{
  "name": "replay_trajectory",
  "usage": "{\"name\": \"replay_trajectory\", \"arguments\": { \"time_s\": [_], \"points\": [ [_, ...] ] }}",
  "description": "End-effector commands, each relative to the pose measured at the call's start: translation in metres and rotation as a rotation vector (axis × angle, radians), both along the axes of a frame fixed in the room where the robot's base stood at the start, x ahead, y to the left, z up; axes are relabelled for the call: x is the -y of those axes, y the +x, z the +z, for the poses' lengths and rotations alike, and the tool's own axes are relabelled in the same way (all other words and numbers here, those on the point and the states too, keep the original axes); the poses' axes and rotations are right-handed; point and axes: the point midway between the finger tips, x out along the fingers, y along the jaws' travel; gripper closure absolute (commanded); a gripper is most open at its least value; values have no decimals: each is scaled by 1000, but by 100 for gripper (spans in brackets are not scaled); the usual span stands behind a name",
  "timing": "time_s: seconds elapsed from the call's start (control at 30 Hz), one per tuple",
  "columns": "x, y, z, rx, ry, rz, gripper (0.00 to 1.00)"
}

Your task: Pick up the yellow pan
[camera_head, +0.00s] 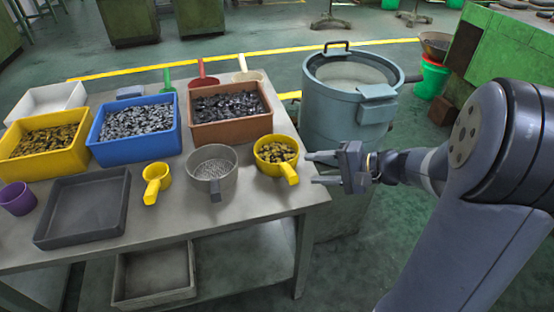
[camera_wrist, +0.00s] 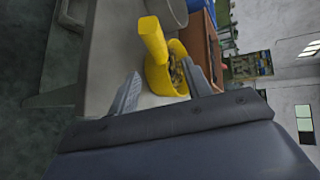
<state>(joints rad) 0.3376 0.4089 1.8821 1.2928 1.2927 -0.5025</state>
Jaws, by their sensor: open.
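The yellow pan (camera_head: 262,163) holds small metal parts and stands near the right edge of the table, its handle (camera_head: 290,174) pointing to the front right. In the wrist view, the yellow pan (camera_wrist: 158,78) shows ahead between my fingers, its handle toward the top. My gripper (camera_head: 311,168) is open and empty just right of the pan, at about the height of its handle, with a small gap in the head view. My two fingers also show in the wrist view (camera_wrist: 162,72). I cannot tell whether a finger touches the pan.
A grey pan (camera_head: 212,170) stands close left of the yellow pan, then a small yellow scoop (camera_head: 153,187) and a dark tray (camera_head: 85,208). A brown bin (camera_head: 230,131) is behind it. A large grey-blue drum (camera_head: 340,115) stands behind my gripper, right of the table.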

Motion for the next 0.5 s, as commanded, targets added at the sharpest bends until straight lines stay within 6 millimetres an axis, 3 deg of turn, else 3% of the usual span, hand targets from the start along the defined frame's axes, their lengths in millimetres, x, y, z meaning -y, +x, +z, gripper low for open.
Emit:
{"name": "replay_trajectory", "arguments": {
  "time_s": [0.5],
  "points": [
    [-50,12,-20,-4,-1,5,53]
  ]
}}
